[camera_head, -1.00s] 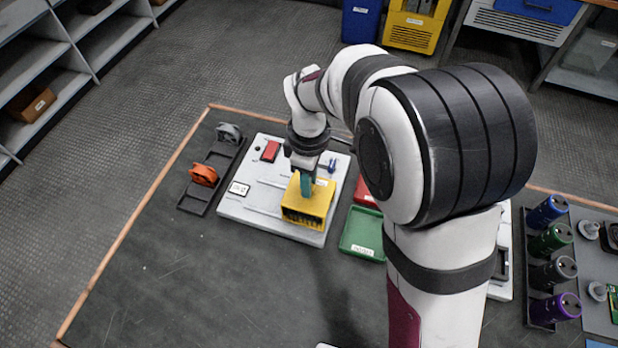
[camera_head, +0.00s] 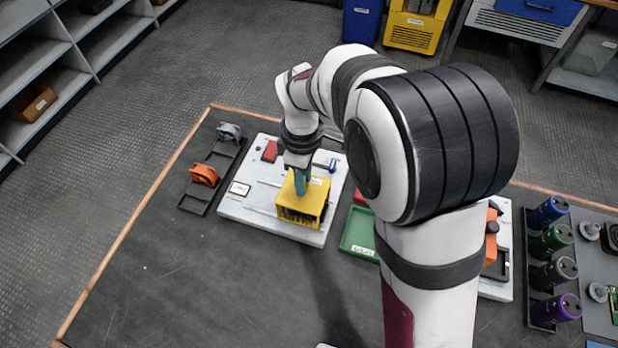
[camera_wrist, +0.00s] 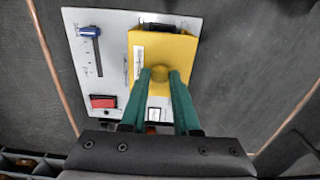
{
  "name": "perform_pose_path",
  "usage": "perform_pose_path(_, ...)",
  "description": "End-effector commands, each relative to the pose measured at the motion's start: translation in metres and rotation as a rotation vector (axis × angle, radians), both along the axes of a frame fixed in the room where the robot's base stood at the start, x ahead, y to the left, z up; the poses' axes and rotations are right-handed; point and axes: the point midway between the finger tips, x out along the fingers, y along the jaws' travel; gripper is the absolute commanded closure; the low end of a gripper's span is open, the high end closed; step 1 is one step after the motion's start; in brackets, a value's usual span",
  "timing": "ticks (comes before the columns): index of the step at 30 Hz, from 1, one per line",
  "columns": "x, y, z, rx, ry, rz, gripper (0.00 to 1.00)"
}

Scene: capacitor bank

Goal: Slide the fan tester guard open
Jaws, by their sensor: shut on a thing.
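The fan tester is a white panel (camera_head: 233,209) on the dark bench. Its yellow guard (camera_head: 316,197) is a box with a slotted front, standing on the right part of the panel in the head view. My gripper (camera_head: 300,188) reaches down onto the guard. In the wrist view its green fingers (camera_wrist: 162,80) are shut on the knob. What lies under the guard is mostly hidden.
The panel carries a red switch (camera_wrist: 103,102), a blue slider (camera_wrist: 90,32) and a small display (camera_head: 240,188). A rack with an orange part (camera_head: 204,174) stands left of it. A green tray (camera_head: 358,235) is close on the right.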

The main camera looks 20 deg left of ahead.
Motion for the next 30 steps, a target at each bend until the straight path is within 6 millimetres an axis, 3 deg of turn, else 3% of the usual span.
perform_pose_path(30,0.001,0.072,0.001,0.002,-0.003,0.001,1.0)
